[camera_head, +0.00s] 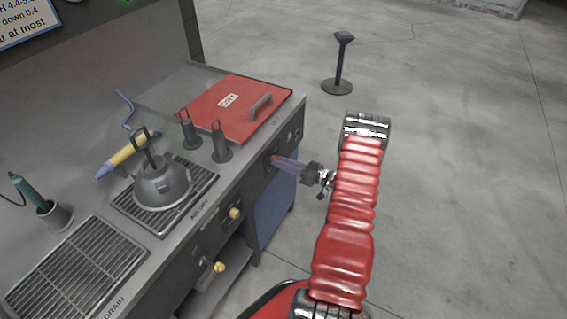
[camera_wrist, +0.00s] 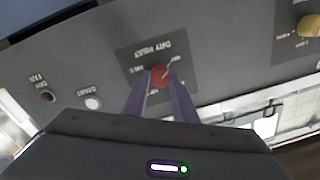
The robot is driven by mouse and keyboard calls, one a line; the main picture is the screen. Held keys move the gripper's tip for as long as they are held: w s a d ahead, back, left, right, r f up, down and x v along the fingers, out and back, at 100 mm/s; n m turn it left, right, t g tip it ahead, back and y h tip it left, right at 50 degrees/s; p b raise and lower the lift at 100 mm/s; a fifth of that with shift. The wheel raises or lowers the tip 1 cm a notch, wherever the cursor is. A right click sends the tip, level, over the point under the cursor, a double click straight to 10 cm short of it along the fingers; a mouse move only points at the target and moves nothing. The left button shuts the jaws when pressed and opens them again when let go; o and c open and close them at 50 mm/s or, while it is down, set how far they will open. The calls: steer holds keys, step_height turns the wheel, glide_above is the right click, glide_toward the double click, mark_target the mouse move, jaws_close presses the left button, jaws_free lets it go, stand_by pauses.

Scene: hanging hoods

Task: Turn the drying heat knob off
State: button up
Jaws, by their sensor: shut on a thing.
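The red drying heat knob (camera_wrist: 159,76) sits on a dark plate (camera_wrist: 128,60) on the bench's front panel; its label appears upside down in the wrist view. My gripper (camera_wrist: 162,84) has its two purple fingers at either side of the knob and is shut on it. A pale pointer line shows at the knob's upper right, but the setting it marks is too small to read. In the head view my gripper (camera_head: 272,160) reaches left to the front panel, below the red lid, and its fingers mostly hide the knob.
The bench carries a red lid (camera_head: 240,113) with a handle, a grey hood (camera_head: 163,187) on a grate, and a drain grate (camera_head: 75,272). Yellow knobs (camera_head: 235,213) sit further along the front. A post stand (camera_head: 338,70) stands on the otherwise open floor.

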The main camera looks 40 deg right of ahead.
steer(key=shift+a+f, duration=0.1)
steer(key=shift+f, duration=0.15)
steer(key=o, duration=1)
steer(key=shift+r, duration=0.15)
steer(key=shift+o, duration=0.2)
steer(key=v, duration=1.3)
steer(key=shift+s+d, duration=0.25)
steer(key=shift+s, duration=0.1)
